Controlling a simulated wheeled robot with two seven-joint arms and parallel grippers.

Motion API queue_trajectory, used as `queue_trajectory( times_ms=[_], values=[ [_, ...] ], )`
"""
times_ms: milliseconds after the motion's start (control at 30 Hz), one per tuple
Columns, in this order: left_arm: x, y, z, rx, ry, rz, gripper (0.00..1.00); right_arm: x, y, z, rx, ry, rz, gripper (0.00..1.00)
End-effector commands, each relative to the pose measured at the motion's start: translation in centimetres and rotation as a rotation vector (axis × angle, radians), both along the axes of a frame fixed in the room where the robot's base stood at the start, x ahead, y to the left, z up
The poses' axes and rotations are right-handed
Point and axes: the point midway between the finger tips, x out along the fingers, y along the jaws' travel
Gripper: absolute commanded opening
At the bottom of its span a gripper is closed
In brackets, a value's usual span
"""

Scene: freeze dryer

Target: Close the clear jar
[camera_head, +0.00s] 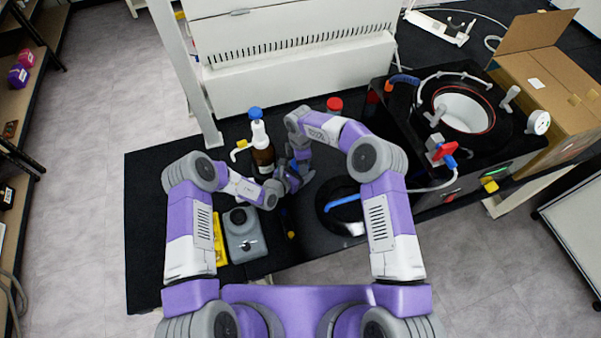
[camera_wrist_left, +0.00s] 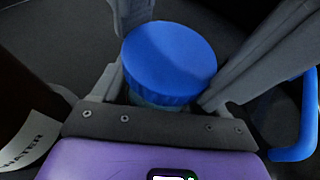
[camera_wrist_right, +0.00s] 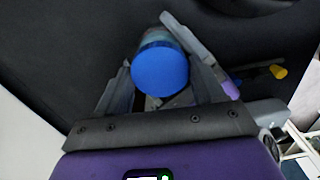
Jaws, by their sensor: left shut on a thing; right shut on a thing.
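The clear jar with its blue lid (camera_wrist_left: 170,62) is between my two grippers, which meet over the dark bench in the head view and largely hide it there. In the left wrist view, my left gripper (camera_wrist_left: 155,98) is shut around the clear body just under the lid. In the right wrist view, the blue lid (camera_wrist_right: 160,72) is nearest the camera, with the clear jar body (camera_wrist_right: 156,38) beyond it. My right gripper (camera_wrist_right: 165,65) has its fingers on both sides of the lid. The lid is on the jar's mouth; how tightly it sits cannot be told.
A brown bottle with a blue-and-white top (camera_head: 262,155) stands behind the grippers, and a red-capped container (camera_head: 334,105) is farther back. A black round lid with a blue handle (camera_head: 343,203) lies right of them. A grey device (camera_head: 243,232) is front left; the freeze dryer (camera_head: 465,108) is right.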

Motion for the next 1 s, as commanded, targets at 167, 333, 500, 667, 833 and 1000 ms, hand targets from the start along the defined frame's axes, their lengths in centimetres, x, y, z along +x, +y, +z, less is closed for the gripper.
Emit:
queue_trajectory(
  times_ms=[167,333,500,667,833,1000],
  values=[
    [-0.08,-0.18,0.04,-0.001,0.0,-0.004,0.0,0.08,0.11,0.08,0.004,-0.003,-0.005,0.32],
    [-0.09,-0.19,0.03,-0.001,0.0,-0.004,0.0,0.09,0.11,0.08,0.004,-0.004,-0.003,0.79],
    [-0.02,-0.1,0.03,-0.001,0.0,-0.002,0.0,-0.02,0.12,0.05,0.003,0.0,-0.002,0.94],
    [0.08,0.03,0.03,0.0,-0.001,0.002,0.0,-0.14,0.14,0.0,0.002,0.005,-0.001,0.94],
    [0.17,0.16,0.04,0.0,-0.001,0.005,0.0,-0.25,0.17,-0.04,0.001,0.008,0.0,0.94],
    [0.25,0.25,0.05,0.001,-0.002,0.007,0.0,-0.3,0.18,0.1,0.001,0.009,0.001,0.94]
  ],
)
